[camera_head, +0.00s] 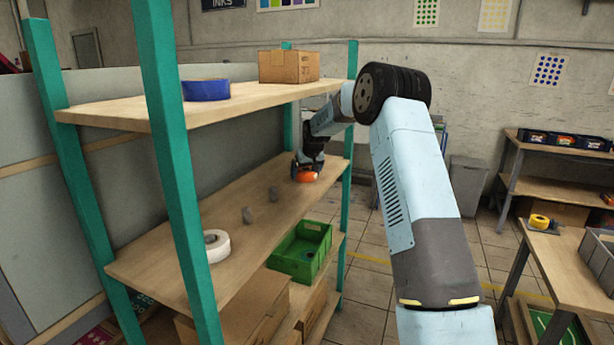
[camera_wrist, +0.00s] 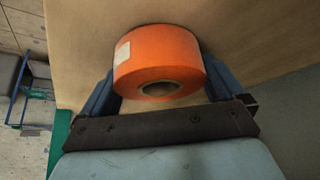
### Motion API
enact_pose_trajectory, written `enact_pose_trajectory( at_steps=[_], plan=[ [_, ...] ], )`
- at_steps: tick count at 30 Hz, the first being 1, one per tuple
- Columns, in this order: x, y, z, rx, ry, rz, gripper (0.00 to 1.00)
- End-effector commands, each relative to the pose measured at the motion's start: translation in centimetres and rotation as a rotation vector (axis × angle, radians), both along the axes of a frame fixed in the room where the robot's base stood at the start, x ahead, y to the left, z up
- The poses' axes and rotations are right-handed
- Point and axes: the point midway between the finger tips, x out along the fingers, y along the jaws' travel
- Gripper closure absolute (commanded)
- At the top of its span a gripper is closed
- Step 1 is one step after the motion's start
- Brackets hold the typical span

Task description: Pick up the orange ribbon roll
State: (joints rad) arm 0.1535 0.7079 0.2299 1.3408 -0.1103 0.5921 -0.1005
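The orange ribbon roll (camera_head: 306,176) is on the middle shelf (camera_head: 150,255), near its far end. In the wrist view the roll (camera_wrist: 158,58) shows its orange side, a pale label and a round hollow core. My gripper (camera_head: 308,166) is at the roll, reaching in at the shelf's far end. In the wrist view my gripper (camera_wrist: 158,85) has one finger on each side of the roll. No clear gap shows between fingers and roll, but the fingertips are partly hidden, so I cannot tell whether they grip it.
A white roll (camera_head: 217,245) and two small grey pieces (camera_head: 260,204) are on the middle shelf. A green crate (camera_head: 301,250) sits below. Teal posts (camera_head: 180,200) frame the rack.

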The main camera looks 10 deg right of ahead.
Motion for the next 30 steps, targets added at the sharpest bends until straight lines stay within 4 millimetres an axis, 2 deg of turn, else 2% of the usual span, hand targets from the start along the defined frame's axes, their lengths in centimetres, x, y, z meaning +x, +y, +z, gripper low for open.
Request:
enact_pose_trajectory(
  at_steps=[4,14,24,30],
  plan=[
    [0.0,0.0,0.0,0.0,0.0,0.0,0.37],
    [0.0,-0.1,0.5,-0.001,-0.001,0.0,0.37],
    [0.0,-0.1,3.8,-0.001,-0.002,0.0,0.37],
    [-2.1,-0.5,3.6,0.0,0.0,-0.002,0.37]
  ],
)
